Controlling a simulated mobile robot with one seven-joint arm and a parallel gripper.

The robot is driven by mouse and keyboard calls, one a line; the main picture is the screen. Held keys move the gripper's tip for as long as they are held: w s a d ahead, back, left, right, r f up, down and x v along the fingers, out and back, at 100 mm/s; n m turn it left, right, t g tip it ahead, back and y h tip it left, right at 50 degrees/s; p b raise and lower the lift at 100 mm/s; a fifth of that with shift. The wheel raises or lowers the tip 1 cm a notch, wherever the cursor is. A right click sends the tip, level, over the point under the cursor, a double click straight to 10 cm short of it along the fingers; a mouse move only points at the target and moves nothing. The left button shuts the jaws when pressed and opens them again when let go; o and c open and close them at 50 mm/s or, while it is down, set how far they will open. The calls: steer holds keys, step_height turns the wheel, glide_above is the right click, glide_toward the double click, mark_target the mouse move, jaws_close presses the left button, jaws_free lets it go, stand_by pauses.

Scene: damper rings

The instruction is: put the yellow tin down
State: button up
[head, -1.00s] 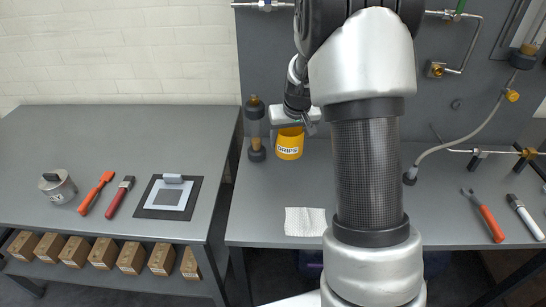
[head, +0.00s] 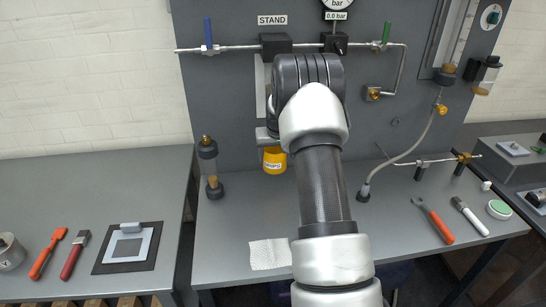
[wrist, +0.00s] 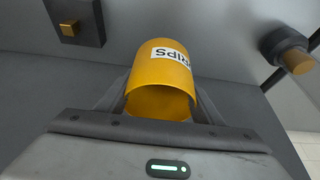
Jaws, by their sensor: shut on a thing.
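The gripper is partly hidden by my arm in the head view.
A dark-capped amber cylinder (head: 211,168) stands just left of the tin. A white cloth (head: 269,254) lies at the bench front. A hose (head: 405,155) and a red-handled tool (head: 434,221) are to the right. Bench between cloth and cylinder is clear.

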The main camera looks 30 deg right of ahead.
steer(key=shift+d+r, duration=0.1)
steer(key=shift+d, duration=0.25)
step_height(320, 180, down, 2)
steer(key=shift+w+d+f+b, duration=0.15)
steer(key=shift+f+b, duration=0.1)
steer(key=shift+b, duration=0.3)
steer(key=shift+a+f+b, duration=0.25)
steer(key=shift+f+b, duration=0.25)
steer(key=shift+f, duration=0.8)
steer(key=shift+f+b, duration=0.65)
steer(key=shift+f, duration=0.15)
steer(key=shift+f+b, duration=0.25)
steer(key=shift+b, duration=0.05)
steer(key=o, duration=1.2)
steer(key=shift+c, duration=0.2)
